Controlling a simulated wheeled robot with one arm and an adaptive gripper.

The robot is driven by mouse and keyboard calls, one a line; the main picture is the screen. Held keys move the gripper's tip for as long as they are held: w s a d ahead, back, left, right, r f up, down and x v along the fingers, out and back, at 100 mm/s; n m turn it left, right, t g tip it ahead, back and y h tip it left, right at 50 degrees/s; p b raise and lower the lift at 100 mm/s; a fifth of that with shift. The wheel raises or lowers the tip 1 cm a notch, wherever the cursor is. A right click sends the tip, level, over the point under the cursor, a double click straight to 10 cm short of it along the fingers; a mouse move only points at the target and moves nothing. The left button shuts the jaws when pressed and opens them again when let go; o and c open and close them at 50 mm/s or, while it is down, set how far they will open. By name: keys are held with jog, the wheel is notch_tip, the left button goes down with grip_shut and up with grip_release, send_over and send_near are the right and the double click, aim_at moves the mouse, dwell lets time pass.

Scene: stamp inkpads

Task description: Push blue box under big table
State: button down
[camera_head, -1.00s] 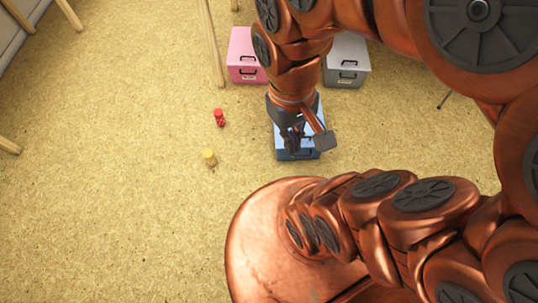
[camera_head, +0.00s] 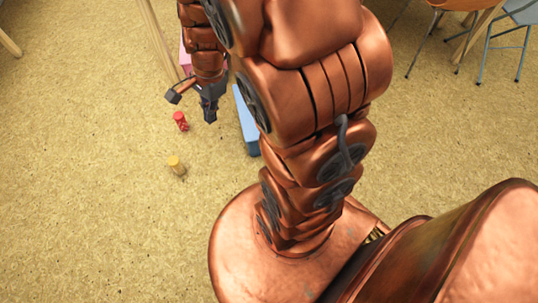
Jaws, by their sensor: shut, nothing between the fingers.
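The blue box (camera_head: 246,124) stands on the floor, and my arm hides its right side and most of its top. My gripper (camera_head: 210,115) is just left of the blue box, pointing down, with its dark fingers shut and empty. I cannot tell whether it touches the box. A big table shows only as a wooden leg (camera_head: 161,42) at the upper left; its top is out of view.
A red stamp (camera_head: 180,121) and a yellow stamp (camera_head: 176,165) stand on the floor left of my gripper. A sliver of a pink box (camera_head: 185,62) shows behind my arm. A chair (camera_head: 515,20) stands upper right. The left floor is clear.

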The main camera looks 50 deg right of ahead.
jog(key=w+d+f+m+b, duration=0.2)
jog(key=d+f+m+b, duration=0.25)
jog(key=f, duration=0.45)
jog(key=w+d+f+m+t+b, duration=0.1)
jog(key=w+d+f+m+b, duration=0.25)
jog(key=f, duration=0.55)
jog(key=w+d+f+m+b, duration=0.1)
jog(key=d+f+m+b, duration=0.2)
jog(key=d+f+m, duration=0.35)
jog(key=d+f+m+b, duration=0.3)
jog(key=f+m+b, duration=0.1)
jog(key=f, duration=0.7)
jog(key=s+d+f+m+h+b, duration=0.1)
jog(key=d+f+m+b, duration=0.3)
jog(key=f, duration=0.8)
jog(key=s+d+f+m+h+b, duration=0.1)
jog(key=d+f+m+b, duration=0.3)
jog(key=f, duration=0.8)
jog(key=shift+d+g+b, duration=0.15)
jog(key=shift+g+b, duration=0.25)
jog(key=shift+b, duration=0.6)
jog(key=shift+f, duration=0.1)
